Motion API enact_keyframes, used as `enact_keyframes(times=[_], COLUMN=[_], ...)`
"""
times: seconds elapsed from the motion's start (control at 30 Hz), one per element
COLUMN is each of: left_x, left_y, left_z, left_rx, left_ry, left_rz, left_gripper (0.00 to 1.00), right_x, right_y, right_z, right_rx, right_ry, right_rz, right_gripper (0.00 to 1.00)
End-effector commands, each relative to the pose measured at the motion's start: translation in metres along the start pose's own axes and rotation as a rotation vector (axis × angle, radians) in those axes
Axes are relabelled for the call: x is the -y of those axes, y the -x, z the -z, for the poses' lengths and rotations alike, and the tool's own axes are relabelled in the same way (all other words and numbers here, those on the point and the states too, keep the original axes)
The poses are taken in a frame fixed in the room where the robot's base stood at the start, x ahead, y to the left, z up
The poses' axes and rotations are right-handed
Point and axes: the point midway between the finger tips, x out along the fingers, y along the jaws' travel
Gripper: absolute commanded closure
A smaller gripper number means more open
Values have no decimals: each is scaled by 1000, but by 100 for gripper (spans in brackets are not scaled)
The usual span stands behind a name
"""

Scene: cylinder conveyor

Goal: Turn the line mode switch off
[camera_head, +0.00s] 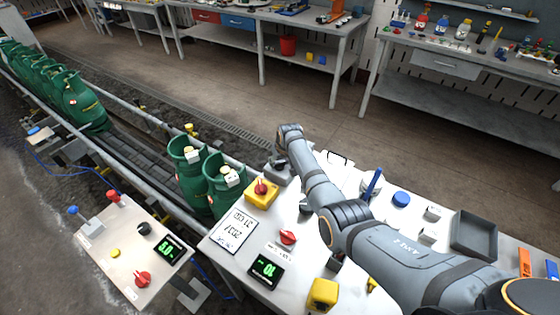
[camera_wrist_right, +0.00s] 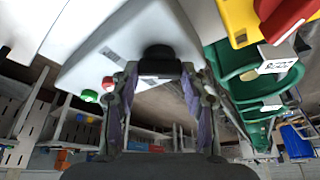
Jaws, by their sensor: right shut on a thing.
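A black knob (camera_wrist_right: 158,55) stands on a white panel (camera_wrist_right: 105,50) in the right wrist view. My right gripper (camera_wrist_right: 158,75) has its two fingers on either side of this knob and is shut on it. The label by the knob is too small to read, so I cannot confirm that it is the line mode switch. In the head view my right gripper (camera_head: 279,165) is at the far edge of the white table, just behind a yellow box with a red knob (camera_head: 261,188); my wrist partly hides it. My left gripper is not in view.
Green gas cylinders (camera_head: 188,165) stand on the conveyor left of the table. The table holds a display (camera_head: 266,269), another red knob (camera_head: 288,237), a yellow block (camera_head: 323,293) and a grey tray (camera_head: 474,236). A second control panel (camera_head: 130,245) stands at lower left.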

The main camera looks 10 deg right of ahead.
Motion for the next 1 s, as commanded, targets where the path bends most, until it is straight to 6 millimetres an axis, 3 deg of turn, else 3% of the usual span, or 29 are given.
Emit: enact_keyframes(times=[0.27,0.6,1.0], left_x=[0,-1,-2], left_y=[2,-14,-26], left_z=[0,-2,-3], left_rx=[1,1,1], left_ry=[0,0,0], left_rz=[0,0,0], left_gripper=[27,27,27], right_x=[-2,-4,-4], right_y=[0,-3,-2], right_z=[0,0,1], right_rx=[0,-1,-1], right_ry=[209,446,588], right_rz=[86,185,244], right_gripper=[86,86,86])
